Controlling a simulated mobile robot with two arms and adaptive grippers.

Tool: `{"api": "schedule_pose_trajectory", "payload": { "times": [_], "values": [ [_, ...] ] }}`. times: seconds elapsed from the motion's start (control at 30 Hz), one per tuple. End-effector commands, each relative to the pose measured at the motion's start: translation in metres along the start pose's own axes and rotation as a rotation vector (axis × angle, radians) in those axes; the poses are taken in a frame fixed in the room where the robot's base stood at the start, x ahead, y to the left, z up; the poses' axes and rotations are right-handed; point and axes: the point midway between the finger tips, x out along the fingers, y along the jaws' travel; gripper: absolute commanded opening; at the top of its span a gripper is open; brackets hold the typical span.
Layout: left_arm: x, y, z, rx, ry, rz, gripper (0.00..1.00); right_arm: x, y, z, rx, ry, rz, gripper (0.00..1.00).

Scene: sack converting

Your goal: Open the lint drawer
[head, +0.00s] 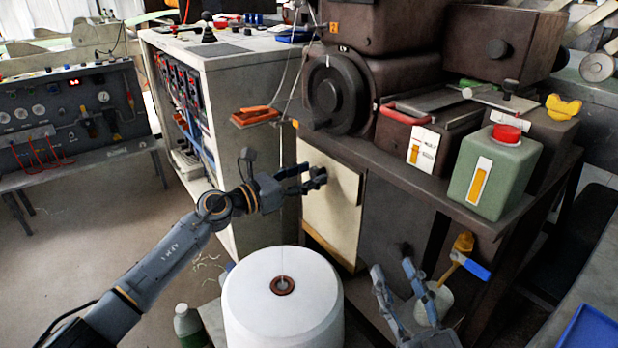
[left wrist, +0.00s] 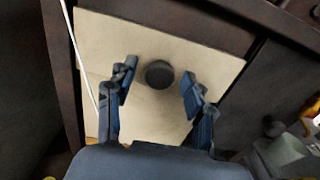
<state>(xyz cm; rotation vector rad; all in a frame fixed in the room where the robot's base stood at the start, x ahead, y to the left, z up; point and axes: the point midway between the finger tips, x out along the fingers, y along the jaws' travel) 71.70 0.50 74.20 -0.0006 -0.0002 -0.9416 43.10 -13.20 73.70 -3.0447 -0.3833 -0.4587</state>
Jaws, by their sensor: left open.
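The lint drawer has a cream front panel (head: 330,215) set low in the brown machine. It appears shut against the machine. Its round black knob (left wrist: 160,74) shows in the left wrist view, between the two fingertips and apart from both. My left gripper (head: 304,180) is open at the drawer front and partly covers the knob in the head view. The left wrist view shows its fingers (left wrist: 157,88) on either side of the knob. My right gripper (head: 395,272) is at the lower right, with its fingers apart and nothing seen between them.
A large white spool (head: 270,315) stands just below my left gripper, with a thread rising from it. A green canister (head: 495,172) with a red cap sits on the machine's ledge. A white pot (head: 433,302) is beside my right gripper. Open floor lies at the left.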

Motion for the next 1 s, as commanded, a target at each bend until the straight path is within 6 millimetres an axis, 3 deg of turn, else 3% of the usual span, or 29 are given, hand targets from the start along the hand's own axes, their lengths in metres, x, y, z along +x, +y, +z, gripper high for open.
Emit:
{"api": "schedule_pose_trajectory", "payload": {
  "times": [0.37,0.6,0.63,1.0],
  "values": [
    [0.005,0.0,0.0,0.001,0.001,0.0,0.51,0.0,-0.001,-0.005,0.001,0.028,-0.001,0.4],
    [0.005,0.0,0.0,0.0,0.001,0.0,0.02,0.0,-0.001,-0.005,0.001,0.028,-0.001,0.4],
    [0.005,0.0,0.0,0.0,0.001,0.0,0.0,0.0,-0.001,-0.005,0.001,0.028,-0.001,0.4],
    [-0.006,0.001,0.001,0.001,0.002,0.001,0.0,0.0,0.0,0.003,0.0,-0.025,0.001,0.4]
  ]
}}
